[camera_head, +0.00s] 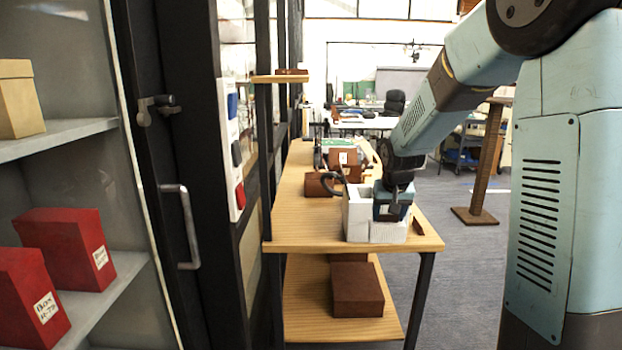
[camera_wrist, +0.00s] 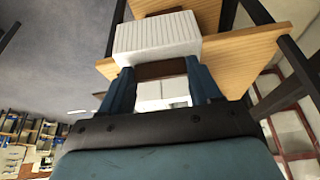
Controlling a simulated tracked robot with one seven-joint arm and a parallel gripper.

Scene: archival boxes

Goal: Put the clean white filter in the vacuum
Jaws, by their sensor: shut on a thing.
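My gripper (camera_head: 392,212) is low over the near end of the wooden table, and its fingers (camera_wrist: 160,72) also show in the wrist view. They are shut on a white ribbed block, which looks like the filter (camera_wrist: 157,36). In the head view its ribbed side (camera_head: 389,233) shows just below the fingers. A plain white box-like part (camera_head: 357,218) stands directly beside it on the left; it may be the vacuum's housing, but I cannot tell surely. My gripper hides the contact between the two. A dark curved hose or handle (camera_head: 333,184) shows behind.
The wooden table (camera_head: 300,235) has a bare strip at its left front. Brown boxes (camera_head: 343,158) stand farther back, and another brown box (camera_head: 357,288) lies on the lower shelf. A cabinet with red boxes (camera_head: 65,248) stands at left. A brown post (camera_head: 486,165) stands at right.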

